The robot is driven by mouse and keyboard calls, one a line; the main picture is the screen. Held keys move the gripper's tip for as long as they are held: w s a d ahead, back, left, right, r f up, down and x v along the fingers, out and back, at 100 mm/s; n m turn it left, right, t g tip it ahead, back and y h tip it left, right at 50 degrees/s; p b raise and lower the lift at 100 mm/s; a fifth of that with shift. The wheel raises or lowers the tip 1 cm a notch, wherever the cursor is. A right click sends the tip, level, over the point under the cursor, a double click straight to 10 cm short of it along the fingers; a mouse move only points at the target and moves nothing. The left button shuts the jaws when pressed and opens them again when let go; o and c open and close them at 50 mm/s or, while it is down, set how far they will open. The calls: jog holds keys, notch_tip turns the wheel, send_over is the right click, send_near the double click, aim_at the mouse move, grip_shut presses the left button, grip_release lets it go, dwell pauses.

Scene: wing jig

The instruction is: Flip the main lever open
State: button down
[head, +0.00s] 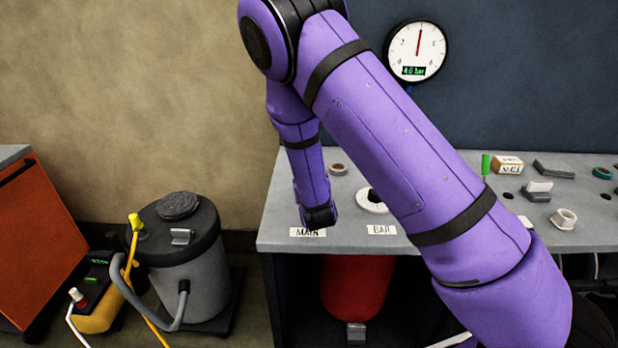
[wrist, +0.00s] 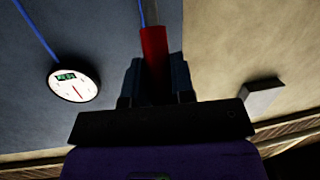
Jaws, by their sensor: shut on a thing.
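The red handle of the main lever (wrist: 154,55) shows upright between the two dark fingers of my gripper (wrist: 157,82) in the wrist view. The gripper is shut on it. In the head view the end of my arm points down at the bench's front left, just behind the MAIN label (head: 308,232). My arm hides the lever and the fingers there, so the lever's base and its angle cannot be told.
The grey bench (head: 345,238) carries a BAR label (head: 381,230), a white ring-shaped part (head: 370,207), a green upright (head: 486,165) and small parts. A round gauge (head: 416,50) hangs behind. A grey canister (head: 180,255) and a red cabinet (head: 35,240) stand left. A red tank (head: 355,285) is below.

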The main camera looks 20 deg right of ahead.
jog(key=shift+s+f, duration=0.1)
jog(key=c, duration=1)
grip_release()
jog(key=shift+o, duration=0.2)
jog(key=s+a+r, duration=0.1)
jog(key=s, duration=0.9)
jog(key=shift+s+a+r, duration=0.25)
jog(key=shift+a, duration=0.1)
